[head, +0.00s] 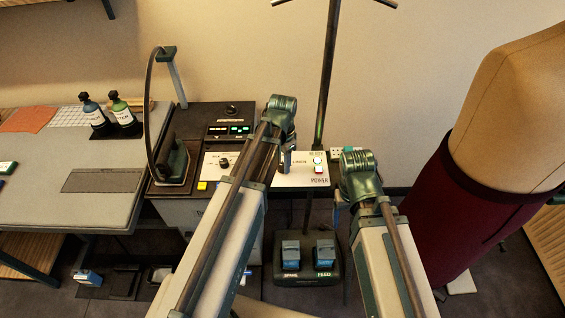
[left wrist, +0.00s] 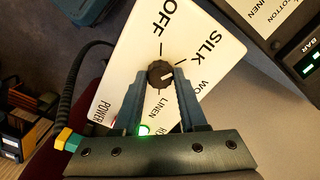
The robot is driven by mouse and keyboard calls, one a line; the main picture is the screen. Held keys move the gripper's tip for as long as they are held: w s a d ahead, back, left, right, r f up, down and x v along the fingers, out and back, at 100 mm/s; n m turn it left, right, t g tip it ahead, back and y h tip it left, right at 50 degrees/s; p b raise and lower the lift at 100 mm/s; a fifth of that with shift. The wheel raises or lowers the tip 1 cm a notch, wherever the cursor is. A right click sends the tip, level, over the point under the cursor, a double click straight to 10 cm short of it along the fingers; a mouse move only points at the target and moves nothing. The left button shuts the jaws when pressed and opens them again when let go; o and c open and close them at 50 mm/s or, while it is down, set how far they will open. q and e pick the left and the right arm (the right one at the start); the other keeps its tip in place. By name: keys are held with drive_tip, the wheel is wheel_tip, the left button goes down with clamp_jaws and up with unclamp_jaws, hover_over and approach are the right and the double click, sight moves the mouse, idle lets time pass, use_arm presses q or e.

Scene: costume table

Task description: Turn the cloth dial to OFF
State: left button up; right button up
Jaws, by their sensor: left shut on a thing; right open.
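The cloth dial (left wrist: 160,74) is a small black knob on a white panel (left wrist: 131,50) marked OFF, SILK, LINEN and POWER. In the left wrist view the fingers of my left gripper (left wrist: 160,85) are shut on the knob, one on each side. A light mark shows on the knob, on the side away from OFF; its exact setting is hard to read. In the head view the panel (head: 310,179) is partly hidden by my left gripper (head: 286,165), and the dial is hidden. My right gripper (head: 339,198) is open, right of the panel, its fingers mostly hidden.
A green light (left wrist: 144,130) glows on the panel. Left of it stand a dark control unit (head: 229,120) with another knob (head: 224,162) and an iron (head: 176,160). Bottles (head: 92,112) stand on the board. A dress form (head: 470,190) stands right.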

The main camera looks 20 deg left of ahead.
use_arm(q)
clamp_jaws()
drive_tip(key=n, duration=0.4)
drive_tip(key=shift+n, duration=0.4)
drive_tip(key=n, duration=0.5)
drive_tip(key=shift+n, duration=0.4)
drive_tip(key=o, duration=1)
unclamp_jaws()
